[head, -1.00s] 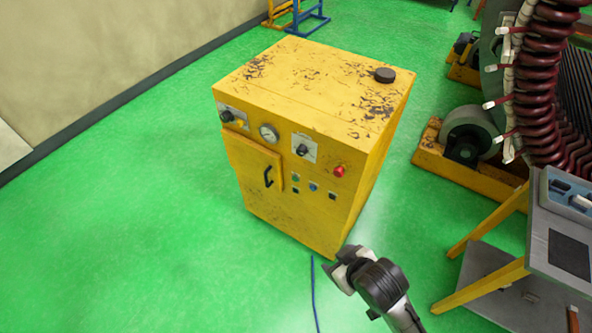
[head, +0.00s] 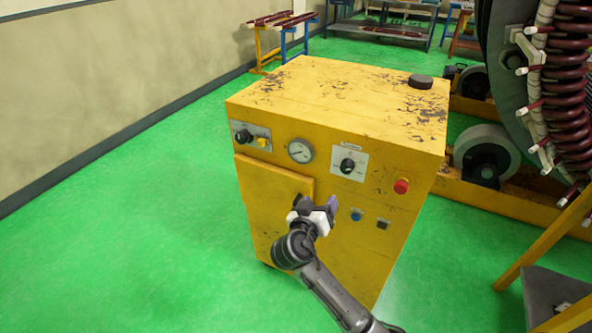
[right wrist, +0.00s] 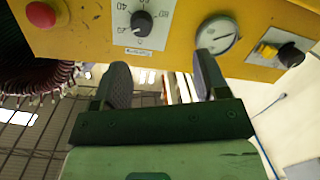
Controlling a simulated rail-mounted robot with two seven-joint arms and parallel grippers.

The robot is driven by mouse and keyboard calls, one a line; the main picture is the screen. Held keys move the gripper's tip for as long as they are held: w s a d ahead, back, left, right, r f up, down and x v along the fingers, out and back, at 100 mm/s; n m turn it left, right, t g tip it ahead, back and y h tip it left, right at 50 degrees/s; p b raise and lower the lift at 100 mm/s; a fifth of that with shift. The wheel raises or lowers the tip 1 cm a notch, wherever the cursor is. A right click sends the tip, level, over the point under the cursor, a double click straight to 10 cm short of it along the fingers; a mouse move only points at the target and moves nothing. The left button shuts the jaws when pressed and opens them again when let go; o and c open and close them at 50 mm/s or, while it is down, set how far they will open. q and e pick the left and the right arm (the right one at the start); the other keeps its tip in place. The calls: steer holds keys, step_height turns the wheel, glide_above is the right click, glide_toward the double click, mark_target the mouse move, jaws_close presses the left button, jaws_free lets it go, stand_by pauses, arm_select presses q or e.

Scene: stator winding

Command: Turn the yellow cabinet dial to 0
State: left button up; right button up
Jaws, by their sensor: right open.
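The yellow cabinet (head: 345,110) stands on the green floor in the head view. Its dial (head: 347,165) is a black knob on a white plate, right of the round gauge. In the right wrist view the dial (right wrist: 141,22) shows turned about, with printed numbers around it; its exact setting is too small to read surely. My right gripper (head: 318,203) is in front of the cabinet, below and left of the dial. In the right wrist view my right gripper (right wrist: 163,80) has its fingers apart, with nothing between them, clear of the dial. My left gripper is out of view.
A red button (head: 401,186) sits right of the dial, and the gauge (head: 300,150) and another black knob (head: 243,136) sit left. A black cap (head: 420,81) is on the cabinet top. The stator's coils (head: 570,95) stand at the right. Green floor lies open at the left.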

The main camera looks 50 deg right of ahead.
mark_target(345, 170)
steer(key=d+m, duration=0.1)
steer(key=d, duration=0.3)
steer(key=w+d+r+m+h+b, duration=0.1)
steer(key=d, duration=0.3)
steer(key=d+m, duration=0.2)
steer(key=d, duration=0.2)
steer(key=shift+w+d+r+g+h+b, duration=0.15)
steer(key=shift+w+d+g+h+b, duration=0.05)
steer(key=shift+d+g+h+b, duration=0.15)
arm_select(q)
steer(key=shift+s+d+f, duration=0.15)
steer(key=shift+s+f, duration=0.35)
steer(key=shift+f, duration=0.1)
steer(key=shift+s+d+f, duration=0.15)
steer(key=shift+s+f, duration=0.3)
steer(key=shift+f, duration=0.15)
arm_select(e)
steer(key=shift+w+d, duration=0.15)
steer(key=shift+d, duration=0.55)
steer(key=shift+c, duration=0.2)
steer(key=c, duration=0.6)
steer(key=shift+c, duration=1.4)
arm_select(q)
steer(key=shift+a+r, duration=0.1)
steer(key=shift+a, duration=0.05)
